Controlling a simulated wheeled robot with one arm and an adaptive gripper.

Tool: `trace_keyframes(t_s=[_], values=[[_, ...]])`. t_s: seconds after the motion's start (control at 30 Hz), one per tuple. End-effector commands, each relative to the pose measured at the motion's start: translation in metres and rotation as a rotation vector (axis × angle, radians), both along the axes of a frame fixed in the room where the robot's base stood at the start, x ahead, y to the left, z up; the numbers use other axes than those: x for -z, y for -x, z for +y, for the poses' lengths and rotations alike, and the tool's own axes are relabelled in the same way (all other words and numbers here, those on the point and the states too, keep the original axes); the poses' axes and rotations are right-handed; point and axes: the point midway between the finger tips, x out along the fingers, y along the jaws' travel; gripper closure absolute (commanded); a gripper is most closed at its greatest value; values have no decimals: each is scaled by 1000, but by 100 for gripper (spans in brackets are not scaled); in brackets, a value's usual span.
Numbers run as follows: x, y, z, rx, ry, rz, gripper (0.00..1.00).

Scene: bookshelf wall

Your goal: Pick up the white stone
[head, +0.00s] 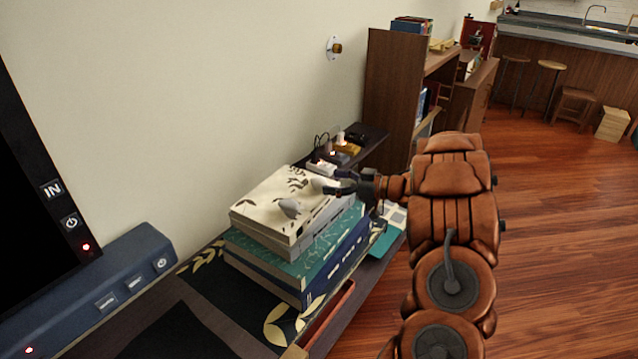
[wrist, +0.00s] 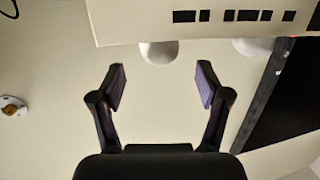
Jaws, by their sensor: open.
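Two pale, rounded stones sit on the top cream book of a stack in the head view. One white stone (head: 321,184) is at the right edge of the book, close to my gripper (head: 338,188); the other pale stone (head: 290,207) is further left and nearer the camera. In the wrist view, which appears upside down, my gripper (wrist: 160,78) is open and empty. The nearer white stone (wrist: 159,52) shows ahead, centred between the fingertips and partly hidden by the book edge. The other stone (wrist: 251,46) is off to the right.
The stacked books (head: 300,262) stand on a dark narrow table (head: 190,268). A black screen (head: 35,190) is at left. A power strip (head: 322,167) with plugs lies behind the stack, and a brown shelf (head: 393,95) stands beyond.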

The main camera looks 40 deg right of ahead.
Motion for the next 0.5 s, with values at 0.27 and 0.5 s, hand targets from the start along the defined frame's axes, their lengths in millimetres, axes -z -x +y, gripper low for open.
trace_keyframes(t_s=[0.27, 0.5], values=[[9, -26, 17, 0, -2, 3, 24], [13, -43, 27, 1, -1, 2, 24]])
